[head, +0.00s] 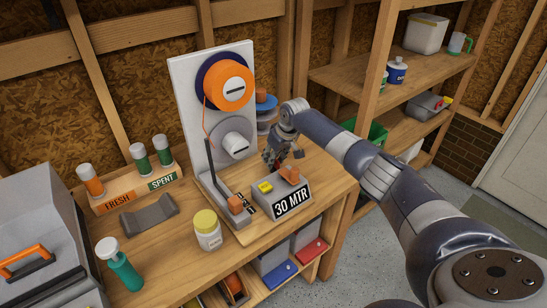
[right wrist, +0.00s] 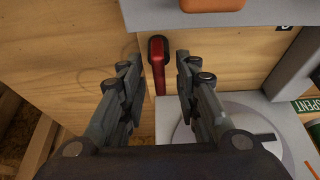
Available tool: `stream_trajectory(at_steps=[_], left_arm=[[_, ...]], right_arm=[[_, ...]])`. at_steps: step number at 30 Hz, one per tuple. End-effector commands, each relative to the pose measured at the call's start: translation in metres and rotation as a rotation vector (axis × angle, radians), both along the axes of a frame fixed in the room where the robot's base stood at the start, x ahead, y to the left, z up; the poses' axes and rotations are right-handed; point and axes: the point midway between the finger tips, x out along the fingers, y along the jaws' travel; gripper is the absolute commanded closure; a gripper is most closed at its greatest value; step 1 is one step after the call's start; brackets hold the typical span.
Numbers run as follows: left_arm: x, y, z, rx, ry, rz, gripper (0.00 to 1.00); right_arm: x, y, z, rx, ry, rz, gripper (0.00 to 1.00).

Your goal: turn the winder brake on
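The winder has an upright white panel (head: 190,95) with an orange spool (head: 230,85) above a grey spool (head: 235,140). A red lever (right wrist: 157,65) shows in the right wrist view, on the wooden base beside a grey box. I take it to be the brake; it is not visible in the head view. My right gripper (head: 280,154) is between the panel and the box marked 30 MTR (head: 292,205). In the wrist view its fingers (right wrist: 158,78) are open, one on each side of the lever, with visible gaps. My left gripper is not in view.
The box has a yellow button (head: 265,187) and an orange knob (head: 289,173).

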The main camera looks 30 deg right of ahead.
Motion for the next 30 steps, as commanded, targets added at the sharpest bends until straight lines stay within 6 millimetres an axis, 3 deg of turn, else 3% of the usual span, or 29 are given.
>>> stream_trajectory(at_steps=[5, 12, 16, 17, 30], left_arm=[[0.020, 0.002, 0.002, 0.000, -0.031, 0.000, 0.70], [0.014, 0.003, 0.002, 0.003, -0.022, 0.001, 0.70], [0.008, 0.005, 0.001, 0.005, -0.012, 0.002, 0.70], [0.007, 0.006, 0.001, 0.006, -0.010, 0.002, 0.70], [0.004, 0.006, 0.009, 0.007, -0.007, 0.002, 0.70]], right_arm=[[0.002, 0.000, -0.006, -0.001, 0.000, 0.000, 0.70], [0.003, 0.000, -0.007, -0.001, 0.000, 0.000, 0.70], [0.003, 0.000, -0.007, -0.001, 0.000, 0.000, 0.97], [0.003, 0.000, -0.007, -0.001, 0.000, 0.000, 1.00], [0.002, 0.001, -0.004, 0.000, 0.000, -0.039, 1.00]])
